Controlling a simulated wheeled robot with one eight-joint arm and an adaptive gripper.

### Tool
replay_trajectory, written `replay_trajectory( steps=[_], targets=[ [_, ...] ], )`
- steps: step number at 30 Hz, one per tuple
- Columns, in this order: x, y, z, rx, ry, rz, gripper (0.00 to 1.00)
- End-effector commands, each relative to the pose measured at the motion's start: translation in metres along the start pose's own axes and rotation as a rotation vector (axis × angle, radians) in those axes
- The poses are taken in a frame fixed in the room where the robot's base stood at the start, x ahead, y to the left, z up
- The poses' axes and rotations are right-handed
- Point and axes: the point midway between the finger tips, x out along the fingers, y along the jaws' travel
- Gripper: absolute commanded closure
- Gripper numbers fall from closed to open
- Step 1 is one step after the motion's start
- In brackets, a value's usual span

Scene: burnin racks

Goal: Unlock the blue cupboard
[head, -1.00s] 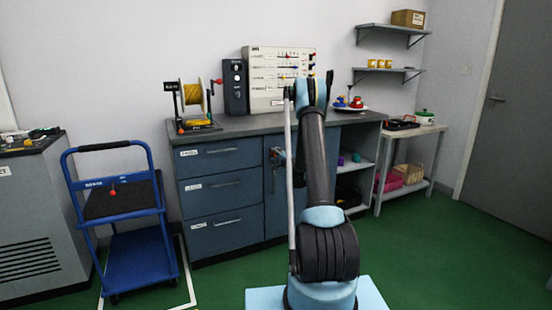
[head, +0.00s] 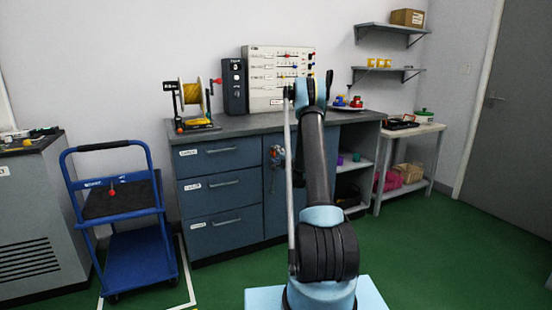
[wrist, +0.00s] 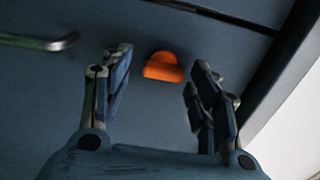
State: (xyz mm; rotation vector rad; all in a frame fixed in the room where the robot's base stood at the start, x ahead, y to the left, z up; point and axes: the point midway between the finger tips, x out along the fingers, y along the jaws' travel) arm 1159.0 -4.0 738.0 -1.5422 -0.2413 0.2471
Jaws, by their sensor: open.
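The blue cupboard (head: 276,215) is the door section right of the drawers under the grey worktop. My arm hides much of it in the head view. In the wrist view its blue face (wrist: 120,140) fills most of the picture. An orange latch or knob (wrist: 163,68) sits on that face, near the top edge. My gripper (wrist: 160,72) is open, with one finger on each side of the orange piece and gaps on both sides.
A metal bar handle (wrist: 40,42) is at the left in the wrist view. Drawers (head: 222,187) stand left of the cupboard, open shelves (head: 352,165) right of it. A blue trolley (head: 118,210) stands at the left. Green floor is clear in front.

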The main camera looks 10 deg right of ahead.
Motion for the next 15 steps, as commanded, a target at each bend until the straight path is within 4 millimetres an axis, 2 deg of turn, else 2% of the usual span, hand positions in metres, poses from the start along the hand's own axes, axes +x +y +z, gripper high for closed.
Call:
replay_trajectory(
  steps=[5, 15],
  targets=[
    [-0.017, 0.000, -0.001, 0.000, 0.001, 0.000, 0.45],
    [-0.080, 0.001, -0.001, 0.000, 0.002, 0.001, 0.45]
  ],
)
